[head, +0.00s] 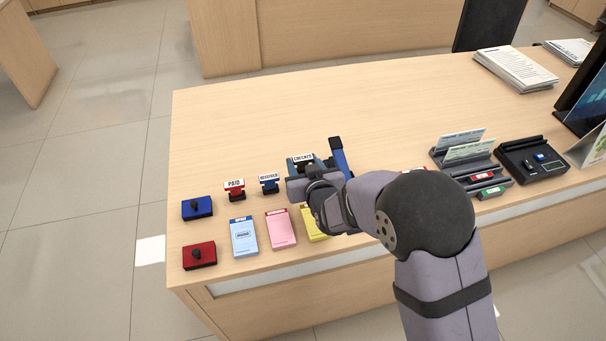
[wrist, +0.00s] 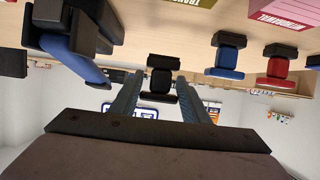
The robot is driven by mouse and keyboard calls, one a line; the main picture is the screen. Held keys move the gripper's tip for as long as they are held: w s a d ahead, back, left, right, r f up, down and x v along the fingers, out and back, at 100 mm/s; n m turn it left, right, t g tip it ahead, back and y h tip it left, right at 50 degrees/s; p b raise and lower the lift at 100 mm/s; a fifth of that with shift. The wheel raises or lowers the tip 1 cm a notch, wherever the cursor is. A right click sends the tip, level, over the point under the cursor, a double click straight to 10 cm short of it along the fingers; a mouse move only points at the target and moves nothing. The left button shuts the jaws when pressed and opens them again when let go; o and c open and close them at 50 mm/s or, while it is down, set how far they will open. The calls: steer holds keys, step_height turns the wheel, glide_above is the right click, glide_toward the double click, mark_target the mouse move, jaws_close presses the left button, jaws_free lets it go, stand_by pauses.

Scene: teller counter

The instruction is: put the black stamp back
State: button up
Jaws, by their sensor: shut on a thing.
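The black stamp (head: 302,158) with a "CHECKED" label is at my gripper (head: 308,172) in the head view, in line with the other stamps. In the wrist view the black stamp (wrist: 160,76) sits between the two fingers of my gripper (wrist: 160,92), which is shut on it. The gripper and wrist hide much of its lower part in the head view. I cannot tell whether its base touches the counter. A red "PAID" stamp (head: 234,188) and a blue "RECEIVED" stamp (head: 269,182) stand to its left.
A blue stapler-like tool (head: 339,157) is close on the right of my gripper. Blue (head: 197,208) and red (head: 199,254) ink pads lie left. Blue (head: 243,238), pink (head: 281,229) and yellow (head: 313,228) pads lie in front. The counter (head: 270,115) behind is clear.

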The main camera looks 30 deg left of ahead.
steer(key=shift+f, duration=2.2)
steer(key=shift+f, duration=0.15)
steer(key=o, duration=0.8)
steer(key=shift+o, duration=0.2)
steer(key=shift+r, duration=0.2)
steer(key=v, duration=1.2)
steer(key=shift+b, duration=0.35)
